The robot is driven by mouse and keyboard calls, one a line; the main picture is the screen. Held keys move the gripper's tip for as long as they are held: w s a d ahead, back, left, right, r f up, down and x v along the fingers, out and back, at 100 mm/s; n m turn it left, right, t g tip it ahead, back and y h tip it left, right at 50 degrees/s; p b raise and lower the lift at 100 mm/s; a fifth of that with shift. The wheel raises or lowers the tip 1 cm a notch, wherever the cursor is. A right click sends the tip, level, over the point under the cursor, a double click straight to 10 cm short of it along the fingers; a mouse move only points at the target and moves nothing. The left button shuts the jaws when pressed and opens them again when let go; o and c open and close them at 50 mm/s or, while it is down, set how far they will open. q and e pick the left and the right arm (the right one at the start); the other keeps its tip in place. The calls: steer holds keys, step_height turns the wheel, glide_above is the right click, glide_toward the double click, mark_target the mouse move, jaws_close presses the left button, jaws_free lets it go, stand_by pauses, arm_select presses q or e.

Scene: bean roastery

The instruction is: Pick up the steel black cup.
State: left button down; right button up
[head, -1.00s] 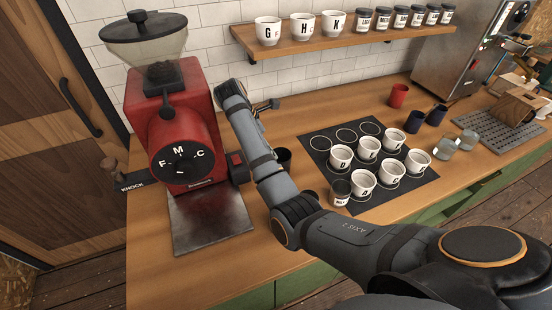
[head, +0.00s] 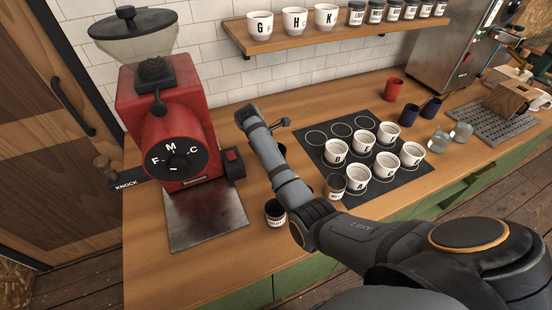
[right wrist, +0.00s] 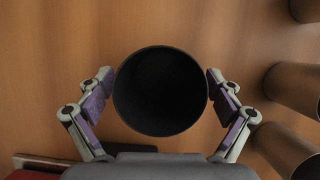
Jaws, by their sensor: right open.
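In the right wrist view, a round black cup (right wrist: 160,105) stands upright on the wooden counter, seen from above with its dark inside showing. My right gripper (right wrist: 160,76) is open, with one finger on each side of the cup's rim. The fingertips are very close to the rim, and I cannot tell whether they touch it. My left gripper is not in view.
A red grinder (head: 165,115) stands at left over a metal plate (head: 205,215). A labelled dark jar (head: 275,213) is beside my arm. White lettered cups stand on a black mat (head: 325,150). Several dark cylinders (right wrist: 293,85) stand at right in the wrist view.

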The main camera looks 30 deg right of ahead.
steer(key=c, duration=1.4)
steer(key=shift+o, duration=0.2)
steer(key=shift+r, duration=0.15)
step_height(320, 180, up, 10)
steer(key=p, duration=0.1)
